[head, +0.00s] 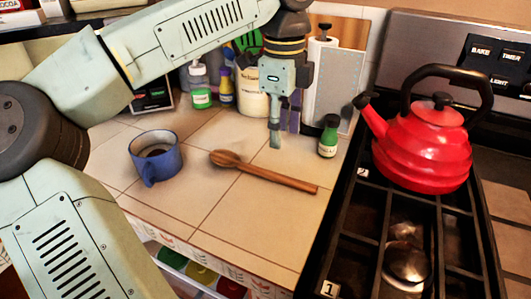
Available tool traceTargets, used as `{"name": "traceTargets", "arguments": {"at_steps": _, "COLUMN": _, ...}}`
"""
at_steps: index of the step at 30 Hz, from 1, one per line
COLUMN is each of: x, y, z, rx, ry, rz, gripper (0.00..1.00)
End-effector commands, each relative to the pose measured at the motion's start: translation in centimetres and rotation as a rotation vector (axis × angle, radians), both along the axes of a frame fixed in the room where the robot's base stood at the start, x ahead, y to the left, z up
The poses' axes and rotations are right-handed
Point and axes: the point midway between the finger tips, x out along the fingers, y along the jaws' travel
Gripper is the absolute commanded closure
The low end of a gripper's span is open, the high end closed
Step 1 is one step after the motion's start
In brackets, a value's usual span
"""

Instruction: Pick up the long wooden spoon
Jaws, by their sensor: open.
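The long wooden spoon (268,174) lies on the tiled counter, with its bowl to the left and its handle running down to the right. My gripper (283,138) points down above the counter and appears a little behind the spoon in the head view. It is open and empty, and I cannot tell its exact height. The whole spoon is visible, with nothing over it.
A blue mug (155,160) stands left of the spoon. A small green bottle (328,137) and a paper towel roll (325,85) stand behind on the right. A red kettle (423,140) sits on the stove (365,215). The counter in front of the spoon is clear.

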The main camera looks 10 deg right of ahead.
Motion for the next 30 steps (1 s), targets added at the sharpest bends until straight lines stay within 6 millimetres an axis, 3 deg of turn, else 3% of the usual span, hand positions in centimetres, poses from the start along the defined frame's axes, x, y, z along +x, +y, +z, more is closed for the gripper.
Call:
{"name": "traceTargets", "arguments": {"at_steps": 9, "x": 0.0, "y": 0.4, "z": -4.3, "rx": 0.016, "ry": 0.005, "rz": 0.015, "gripper": 0.59}}
{"name": "traceTargets", "arguments": {"at_steps": 17, "x": -0.1, "y": 0.1, "z": -6.4, "rx": 0.014, "ry": 0.006, "rz": 0.011, "gripper": 0.59}}
{"name": "traceTargets", "arguments": {"at_steps": 24, "x": -0.3, "y": -0.2, "z": -9.9, "rx": 0.012, "ry": 0.005, "rz": 0.012, "gripper": 0.59}}
{"name": "traceTargets", "arguments": {"at_steps": 30, "x": -0.3, "y": -0.2, "z": -10.8, "rx": 0.013, "ry": 0.002, "rz": 0.012, "gripper": 0.59}}
